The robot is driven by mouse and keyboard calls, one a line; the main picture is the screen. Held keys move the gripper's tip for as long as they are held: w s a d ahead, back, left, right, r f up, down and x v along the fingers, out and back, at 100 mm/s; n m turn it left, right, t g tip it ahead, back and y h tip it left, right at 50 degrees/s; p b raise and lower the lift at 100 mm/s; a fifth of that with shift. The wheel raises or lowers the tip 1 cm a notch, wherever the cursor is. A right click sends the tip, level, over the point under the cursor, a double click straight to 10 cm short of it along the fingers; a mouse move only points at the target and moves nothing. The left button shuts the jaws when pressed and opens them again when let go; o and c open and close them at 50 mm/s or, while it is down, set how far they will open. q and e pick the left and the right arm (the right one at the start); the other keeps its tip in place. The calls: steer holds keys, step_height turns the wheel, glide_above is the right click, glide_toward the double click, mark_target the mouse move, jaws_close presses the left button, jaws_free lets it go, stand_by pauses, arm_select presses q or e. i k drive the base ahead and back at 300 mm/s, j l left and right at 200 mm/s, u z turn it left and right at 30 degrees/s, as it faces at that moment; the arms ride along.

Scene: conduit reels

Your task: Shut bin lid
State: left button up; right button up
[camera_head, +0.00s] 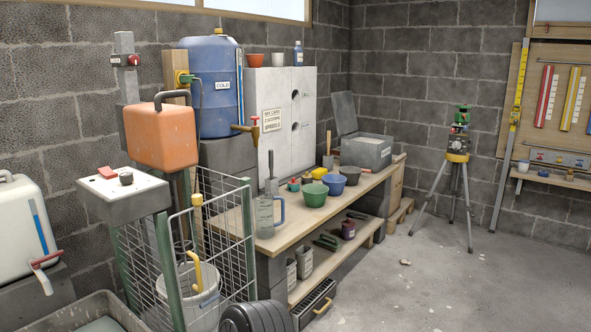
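A grey bin (366,155) stands at the far end of the wooden bench. It holds pale material, and a small label is on its front. Its flat grey lid (344,113) stands raised, nearly upright, at the bin's back left edge, so the bin is open on top. The hinge is too small to make out. Neither of my grippers is in view.
The bench (285,222) carries green (314,194) and blue (334,184) bowls and a clear jug (264,215). A wire cage (245,240) stands at its near left. A tripod (457,178) stands right of the bin, with open floor between.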

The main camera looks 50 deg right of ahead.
mark_target(345, 116)
steer(key=z, duration=2)
